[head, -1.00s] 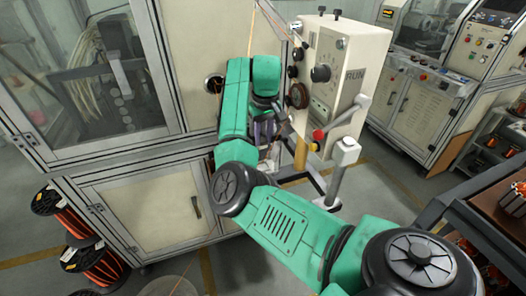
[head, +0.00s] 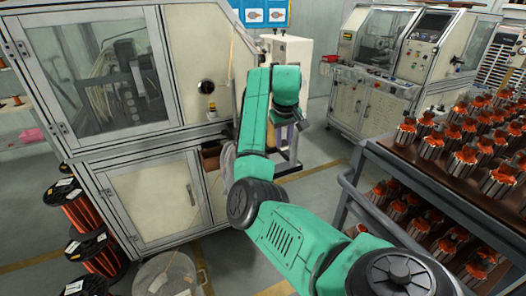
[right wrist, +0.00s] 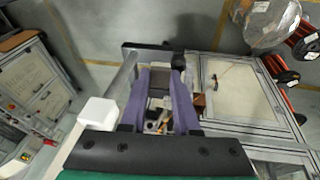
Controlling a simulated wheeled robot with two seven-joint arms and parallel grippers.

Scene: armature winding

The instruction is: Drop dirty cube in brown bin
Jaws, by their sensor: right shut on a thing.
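My right gripper (right wrist: 160,86) shows purple fingers in the right wrist view, shut on a small grey-brown block, the dirty cube (right wrist: 159,77). In the head view the right gripper (head: 290,128) hangs down beside the winding machine's side, and the cube in it cannot be made out there. A brown box-like thing, seemingly the brown bin (head: 210,158), shows partly behind my right arm, against the machine cabinet. A small brown patch near the cabinet in the right wrist view may be the same bin. My left gripper is not in view.
A rack (head: 400,175) of copper-wound armatures stands close on the right. A clear plastic bin (head: 150,282) and orange wire spools (head: 95,250) stand at lower left. The cabinet (head: 150,205) stands left of my arm. A white block (right wrist: 98,113) is beside my fingers.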

